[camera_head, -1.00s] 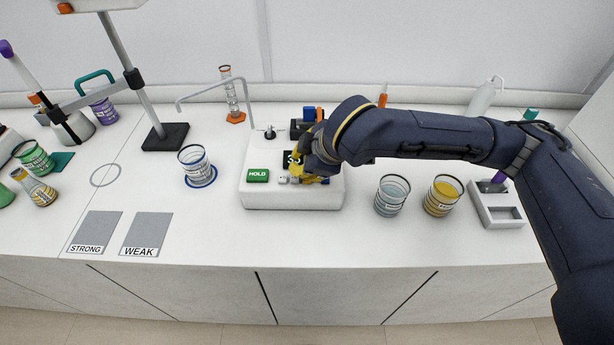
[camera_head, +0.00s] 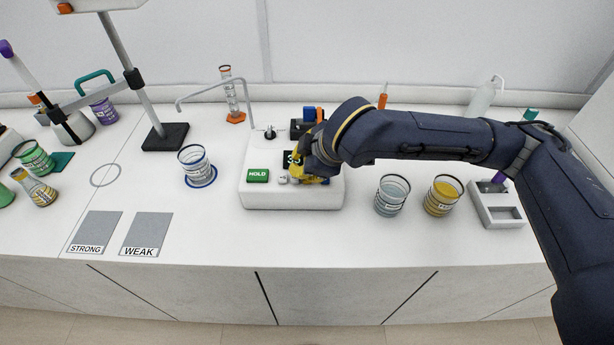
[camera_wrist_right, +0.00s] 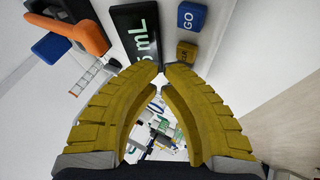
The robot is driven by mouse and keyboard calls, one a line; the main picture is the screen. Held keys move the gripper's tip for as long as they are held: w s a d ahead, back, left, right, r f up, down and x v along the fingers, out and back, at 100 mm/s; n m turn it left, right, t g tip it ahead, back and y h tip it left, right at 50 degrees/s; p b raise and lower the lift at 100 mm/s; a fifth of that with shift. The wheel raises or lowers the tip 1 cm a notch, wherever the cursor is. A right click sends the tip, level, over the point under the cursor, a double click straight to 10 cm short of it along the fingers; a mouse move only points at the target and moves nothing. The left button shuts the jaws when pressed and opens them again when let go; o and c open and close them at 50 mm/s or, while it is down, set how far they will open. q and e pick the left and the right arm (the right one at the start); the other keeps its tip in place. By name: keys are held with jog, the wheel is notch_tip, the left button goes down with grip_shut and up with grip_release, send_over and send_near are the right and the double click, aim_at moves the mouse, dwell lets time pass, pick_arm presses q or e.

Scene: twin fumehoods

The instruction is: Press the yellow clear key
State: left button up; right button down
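The white dispenser unit (camera_head: 260,196) stands mid-bench with a green HOLD key (camera_head: 258,175) and a dark display, partly hidden by my right gripper (camera_head: 309,180). In the right wrist view, a small yellow key (camera_wrist_right: 187,52) sits between the blue GO key (camera_wrist_right: 191,16) and my yellow fingertips (camera_wrist_right: 162,70). The tips are together, with nothing between them, very close to the yellow key's edge. I cannot tell whether they touch it. The display (camera_wrist_right: 140,30) reads partly "mL". In the head view my gripper hides the yellow key. My left gripper is not in view.
A grey-blue beaker (camera_head: 392,196) and a yellow-filled beaker (camera_head: 442,196) stand right of the unit, below my arm. A blue-marked beaker (camera_head: 196,167) stands left. STRONG (camera_head: 96,230) and WEAK (camera_head: 148,232) pads lie at front left. The front middle bench is clear.

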jog(key=shift+f, duration=0.75)
dwell(0.8)
jog(key=shift+r, duration=0.85)
jog(key=shift+r, duration=2.5)
